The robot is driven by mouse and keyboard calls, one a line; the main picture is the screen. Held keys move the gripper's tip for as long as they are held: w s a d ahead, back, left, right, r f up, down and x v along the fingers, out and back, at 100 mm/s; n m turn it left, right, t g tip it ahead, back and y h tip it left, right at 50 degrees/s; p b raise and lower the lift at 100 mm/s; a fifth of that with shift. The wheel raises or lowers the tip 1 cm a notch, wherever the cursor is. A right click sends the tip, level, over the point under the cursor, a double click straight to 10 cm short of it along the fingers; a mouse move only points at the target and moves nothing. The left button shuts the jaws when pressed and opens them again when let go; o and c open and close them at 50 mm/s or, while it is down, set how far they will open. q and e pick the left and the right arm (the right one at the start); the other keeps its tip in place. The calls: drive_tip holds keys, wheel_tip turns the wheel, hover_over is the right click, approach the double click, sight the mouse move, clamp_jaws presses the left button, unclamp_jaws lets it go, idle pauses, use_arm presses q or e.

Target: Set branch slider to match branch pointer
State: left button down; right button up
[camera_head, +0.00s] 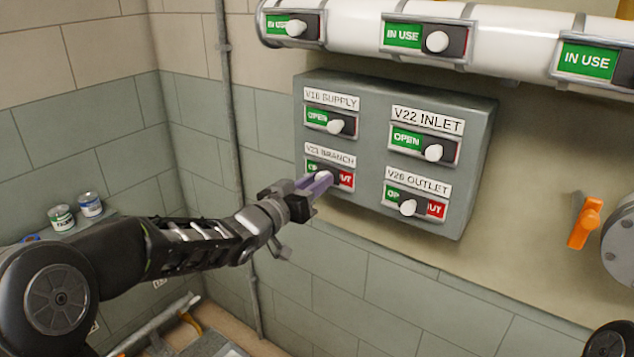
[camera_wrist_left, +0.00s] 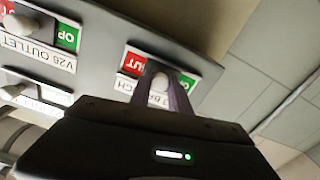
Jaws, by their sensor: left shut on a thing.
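The branch slider (camera_head: 344,179) is at the lower left of the grey panel (camera_head: 468,200), under a BRANCH label. Its white knob (camera_head: 322,177) stands near mid-track, with green showing on the left and red on the right. My left gripper (camera_head: 318,182) is shut on this knob. In the left wrist view, upside down, the knob (camera_wrist_left: 158,82) sits between the fingers, with red (camera_wrist_left: 133,63) and green (camera_wrist_left: 187,82) on either side. The fingers hide part of the slider. I cannot make out a pointer marked branch. My right gripper is not in view.
The supply (camera_head: 336,126), inlet (camera_head: 433,153) and outlet (camera_head: 408,207) sliders sit close around the branch slider. A white pipe (camera_head: 352,32) with IN USE sliders runs above. An orange handle (camera_head: 583,222) is at the right. Cans (camera_head: 61,217) stand at the left.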

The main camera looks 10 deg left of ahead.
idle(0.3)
use_arm(q)
drive_tip(key=a, duration=0.1)
drive_tip(key=w+a+p, duration=0.1)
drive_tip(key=a, duration=0.1)
drive_tip(key=shift+w+a, duration=0.1)
drive_tip(key=shift+a, duration=0.05)
drive_tip(key=c, duration=1.2)
unclamp_jaws()
drive_tip(key=b, duration=0.1)
approach(317, 169)
drive_tip(key=shift+s+a+f, duration=0.3)
drive_tip(key=shift+s+a, duration=0.3)
drive_tip(key=shift+s, duration=0.15)
